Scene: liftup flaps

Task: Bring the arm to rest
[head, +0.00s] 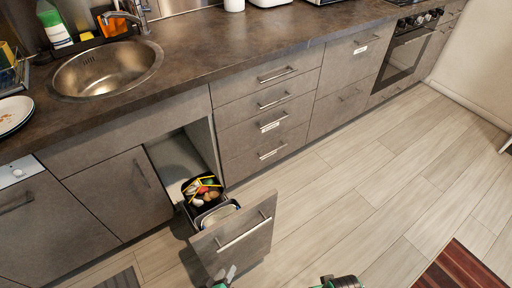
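My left gripper (226,276) shows at the bottom edge, just below the front of the pulled-out cabinet unit (238,240). Only its grey tip and a bit of green show, so I cannot tell whether it is open or shut. I see nothing held in it. A dark, round part of mine with green on it shows further right at the bottom edge, over the floor. My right gripper's fingers do not show.
The pulled-out unit stands out from the counter, with a bin of food scraps (203,190) inside. Closed drawers (265,100), an oven (407,52) and a sink (108,70) line the counter. Floor (365,170) to the right is clear up to a striped rug (460,268).

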